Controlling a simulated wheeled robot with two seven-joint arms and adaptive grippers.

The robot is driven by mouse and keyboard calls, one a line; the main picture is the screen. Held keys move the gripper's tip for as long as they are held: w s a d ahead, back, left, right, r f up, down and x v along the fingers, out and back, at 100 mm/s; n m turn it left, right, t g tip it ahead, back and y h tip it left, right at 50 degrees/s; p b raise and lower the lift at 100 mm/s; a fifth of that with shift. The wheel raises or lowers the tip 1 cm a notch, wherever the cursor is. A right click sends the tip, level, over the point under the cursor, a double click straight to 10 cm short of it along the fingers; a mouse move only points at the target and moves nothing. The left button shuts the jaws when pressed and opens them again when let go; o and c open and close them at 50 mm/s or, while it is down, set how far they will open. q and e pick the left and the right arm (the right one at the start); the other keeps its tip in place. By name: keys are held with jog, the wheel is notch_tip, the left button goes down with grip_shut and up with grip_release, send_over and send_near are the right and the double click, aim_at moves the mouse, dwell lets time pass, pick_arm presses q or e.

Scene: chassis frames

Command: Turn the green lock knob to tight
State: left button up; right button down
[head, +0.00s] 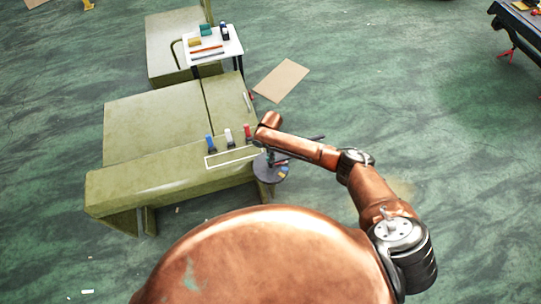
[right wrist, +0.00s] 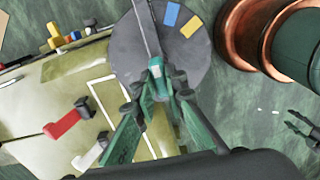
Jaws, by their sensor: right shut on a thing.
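The green lock knob (right wrist: 157,78) stands at the middle of a round grey dial (right wrist: 125,50) in the right wrist view. A long thin grey rod (right wrist: 146,30) reaches out from it across the dial. The dial bears a blue patch (right wrist: 171,14) and a yellow patch (right wrist: 191,26). In the head view the dial (head: 270,174) is at the chassis's near right corner, partly under my right arm. My right gripper (right wrist: 153,92) has its green fingers around the knob, shut on it. My left gripper (right wrist: 298,128) is at the wrist view's right edge, its dark fingers apart.
Blue (head: 210,142), white (head: 228,136) and red (head: 247,131) levers stand on the olive chassis (head: 150,125), left of the dial. A small white table (head: 232,47) with parts stands behind. A brown board (head: 281,80) lies on the floor. Floor to the right is mostly clear.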

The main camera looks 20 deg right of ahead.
jog(key=shift+w+r, duration=0.1)
jog(key=shift+w, duration=0.05)
jog(key=c, duration=2)
grip_release()
jog(key=shift+o, duration=0.2)
notch_tip(320, 180, up, 12)
